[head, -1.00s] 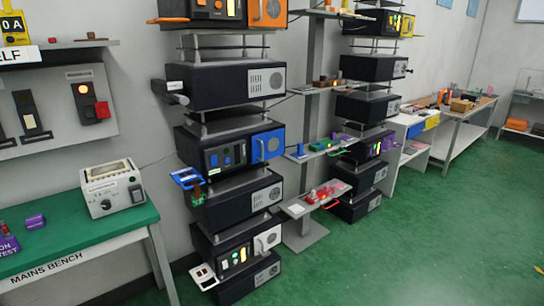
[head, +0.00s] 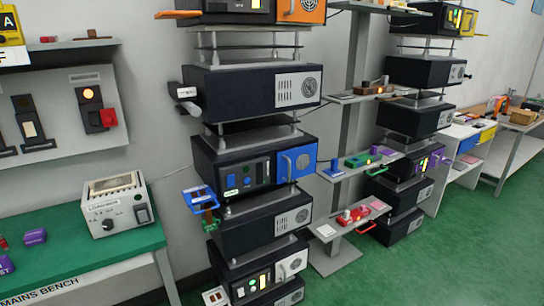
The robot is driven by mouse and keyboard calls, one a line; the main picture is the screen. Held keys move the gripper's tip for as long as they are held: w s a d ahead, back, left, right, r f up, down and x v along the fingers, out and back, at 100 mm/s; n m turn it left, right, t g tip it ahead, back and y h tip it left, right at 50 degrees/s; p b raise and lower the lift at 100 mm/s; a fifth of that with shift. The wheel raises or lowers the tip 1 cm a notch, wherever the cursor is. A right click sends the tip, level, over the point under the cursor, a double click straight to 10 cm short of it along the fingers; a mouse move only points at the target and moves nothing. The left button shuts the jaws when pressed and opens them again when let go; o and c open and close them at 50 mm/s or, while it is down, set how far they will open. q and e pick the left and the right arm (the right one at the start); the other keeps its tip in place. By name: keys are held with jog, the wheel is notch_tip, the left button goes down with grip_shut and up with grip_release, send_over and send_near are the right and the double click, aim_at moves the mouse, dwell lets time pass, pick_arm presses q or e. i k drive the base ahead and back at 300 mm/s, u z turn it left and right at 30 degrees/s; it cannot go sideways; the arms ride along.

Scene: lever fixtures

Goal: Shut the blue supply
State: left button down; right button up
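The blue supply (head: 232,177) is a black box in the middle of the near stack. Its front has dark slots, blue switches and a small lit green-white label. A blue panel (head: 303,160) with an upright blue handle (head: 286,168) is on the right of its front. The panel looks about flush, but I cannot tell for sure whether it is fully closed. A blue tray or flap (head: 199,197) sticks out at its lower left, beside a brown and green piece. Neither of my grippers is in view.
An orange-fronted unit (head: 298,10) is above, and a white-fronted one (head: 292,264) below. A narrow shelf stand (head: 350,130) and a second stack (head: 424,70) are to the right. The green mains bench (head: 75,255) is at left. Green floor (head: 470,250) is open at right.

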aim_at(286, 156)
jog(key=z, duration=0.1)
jog(key=i, duration=0.95)
jog(key=z, duration=0.55)
